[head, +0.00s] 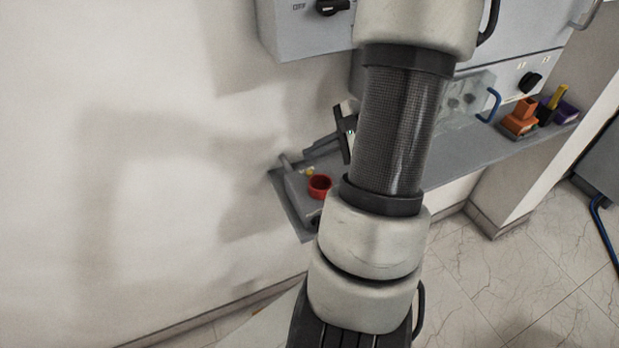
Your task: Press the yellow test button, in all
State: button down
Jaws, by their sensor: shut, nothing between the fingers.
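The yellow test button (309,172) shows as a small yellow spot on a grey box (297,190) at the left end of the shelf. A larger red round part (319,187) sits just below and to the right of it. My gripper (307,154) is partly hidden behind my own arm. Its dark fingers are shut and empty, and point left. In the picture the fingertips are just above the yellow button and look apart from it; the depth between them is hard to tell.
A grey shelf (470,158) runs along the wall. Grey cabinets with black knobs (529,82) are above it. An orange holder (520,118) and a purple one (562,110) stand at the right end. The wall at left is bare.

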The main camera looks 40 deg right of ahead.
jog(key=shift+f+b, duration=0.95)
jog(key=shift+f, duration=0.4)
jog(key=shift+f, duration=0.15)
dwell(0.8)
jog(key=shift+f+b, duration=0.3)
jog(key=shift+b, duration=0.25)
jog(key=shift+f+b, duration=0.4)
jog(key=shift+b, duration=0.1)
dwell(0.4)
jog(key=shift+r, duration=0.1)
jog(key=shift+r+p, duration=0.55)
jog(key=shift+r, duration=0.2)
notch_tip(320, 180, up, 5)
jog(key=p, duration=0.3)
dwell(0.4)
